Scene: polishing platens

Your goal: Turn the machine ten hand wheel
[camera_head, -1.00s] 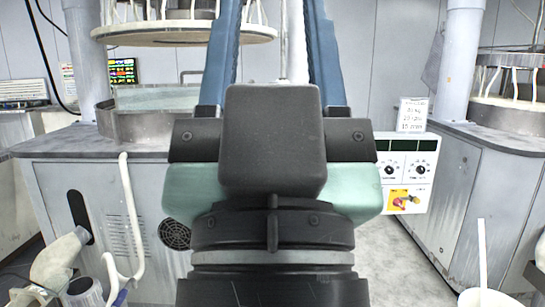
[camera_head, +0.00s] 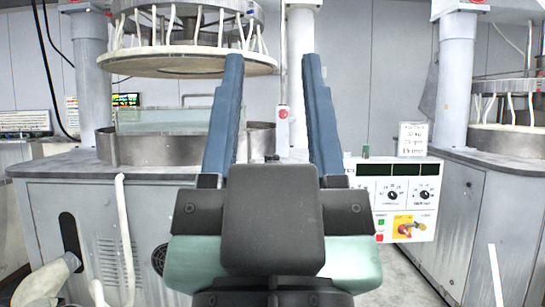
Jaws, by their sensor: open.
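My gripper (camera_head: 273,62) is open and empty in the middle of the view, its two long blue fingers pointing up and away, well apart. I cannot pick out a hand wheel with certainty. A grey polishing machine (camera_head: 110,215) stands ahead on the left, with a round platen (camera_head: 185,62) hanging over its basin (camera_head: 160,150). A white control panel (camera_head: 400,190) with two black dials and a red-and-yellow rotary switch (camera_head: 408,228) stands right of my gripper. My gripper hides part of the machine top.
A second machine (camera_head: 460,215) stands on the right. A small box with a red button (camera_head: 283,113) shows between the fingers. A white hose (camera_head: 126,240) hangs at the left machine's front. Some bare floor (camera_head: 400,280) lies between the machines.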

